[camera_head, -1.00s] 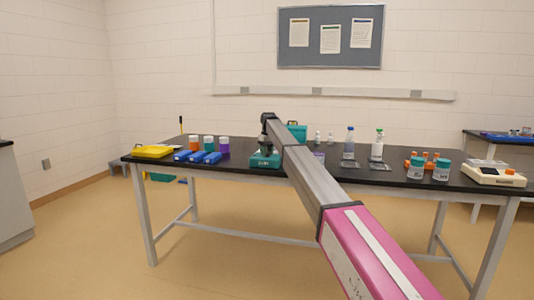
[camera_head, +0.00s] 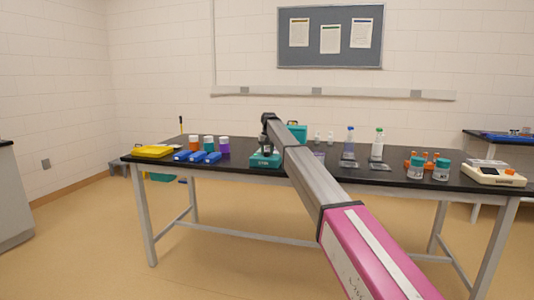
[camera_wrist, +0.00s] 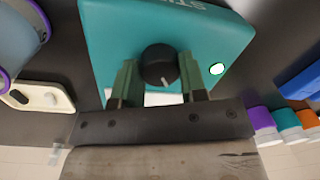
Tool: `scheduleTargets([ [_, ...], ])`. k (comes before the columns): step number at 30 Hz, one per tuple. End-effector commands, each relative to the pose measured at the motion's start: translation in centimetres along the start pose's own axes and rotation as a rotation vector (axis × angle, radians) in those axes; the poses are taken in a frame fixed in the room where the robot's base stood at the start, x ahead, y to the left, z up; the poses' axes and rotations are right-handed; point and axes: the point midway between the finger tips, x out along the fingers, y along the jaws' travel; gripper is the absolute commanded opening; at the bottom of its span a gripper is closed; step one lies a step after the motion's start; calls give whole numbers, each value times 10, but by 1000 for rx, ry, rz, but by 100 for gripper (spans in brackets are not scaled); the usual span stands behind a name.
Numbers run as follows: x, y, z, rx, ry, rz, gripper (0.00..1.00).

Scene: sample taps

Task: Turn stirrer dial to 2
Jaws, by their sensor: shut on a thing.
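The stirrer is a teal box (camera_head: 262,161) on the black bench, below the end of my arm. In the wrist view its teal body (camera_wrist: 105,30) fills the upper middle, with part of its lettering at the top edge. Its round black dial (camera_wrist: 158,58) has a pale pointer mark at its lower right side. My gripper (camera_wrist: 159,70) is shut on the dial, one finger on each side. It also shows in the head view (camera_head: 266,146), small and partly hidden by the arm. The dial's numbers cannot be read.
Bottles (camera_head: 377,146), teal-lidded jars (camera_head: 441,169) and a cream device (camera_head: 492,174) stand to the right.

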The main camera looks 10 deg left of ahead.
Motion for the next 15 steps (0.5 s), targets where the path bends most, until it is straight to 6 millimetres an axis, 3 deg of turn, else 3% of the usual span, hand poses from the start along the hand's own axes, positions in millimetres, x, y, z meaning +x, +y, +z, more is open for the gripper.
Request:
scheduleTargets([
  [15,0,0,1,490,27,-1,15],
])
